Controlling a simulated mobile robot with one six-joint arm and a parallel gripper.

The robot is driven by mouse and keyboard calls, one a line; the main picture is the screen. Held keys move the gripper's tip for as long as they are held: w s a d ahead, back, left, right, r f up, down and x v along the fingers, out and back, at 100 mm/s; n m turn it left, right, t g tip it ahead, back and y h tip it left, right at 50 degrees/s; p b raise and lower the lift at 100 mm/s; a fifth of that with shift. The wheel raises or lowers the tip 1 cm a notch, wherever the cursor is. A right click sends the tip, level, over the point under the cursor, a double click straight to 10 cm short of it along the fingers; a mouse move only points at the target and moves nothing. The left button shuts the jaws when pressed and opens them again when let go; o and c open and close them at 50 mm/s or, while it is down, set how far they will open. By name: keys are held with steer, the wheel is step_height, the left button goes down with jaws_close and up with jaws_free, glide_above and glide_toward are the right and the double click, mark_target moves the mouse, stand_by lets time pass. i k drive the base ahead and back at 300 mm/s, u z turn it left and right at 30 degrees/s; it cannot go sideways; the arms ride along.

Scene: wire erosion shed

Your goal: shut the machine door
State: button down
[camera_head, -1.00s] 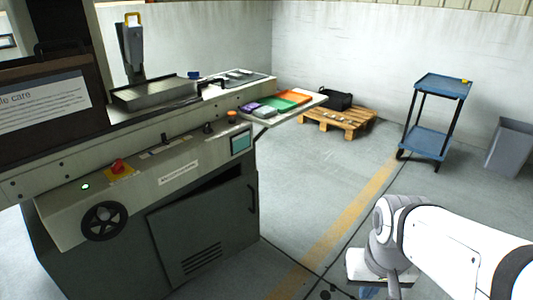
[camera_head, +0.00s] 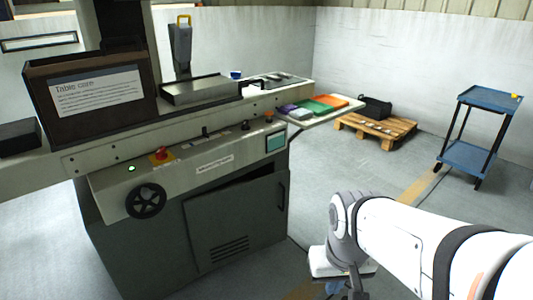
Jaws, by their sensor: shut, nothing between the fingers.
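The machine door (camera_head: 222,222) is a dark grey panel with vent slots, low on the front of the grey-green machine (camera_head: 110,230). Its dark bar handle (camera_head: 282,193) is at the right edge. A dark wedge-shaped gap shows above the door's top edge, so the door looks slightly ajar. My gripper (camera_head: 345,290) points down at the bottom of the view, right of the door and apart from it. It is shut and empty; its tips are partly cut off by the frame's lower edge.
A tray shelf (camera_head: 335,108) juts from the machine's right end. A wooden pallet (camera_head: 375,130) and a blue trolley (camera_head: 466,158) stand farther back.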

mark_target(228, 225)
steer(key=z, duration=0.05)
steer(key=i, duration=1)
steer(key=u, duration=0.05)
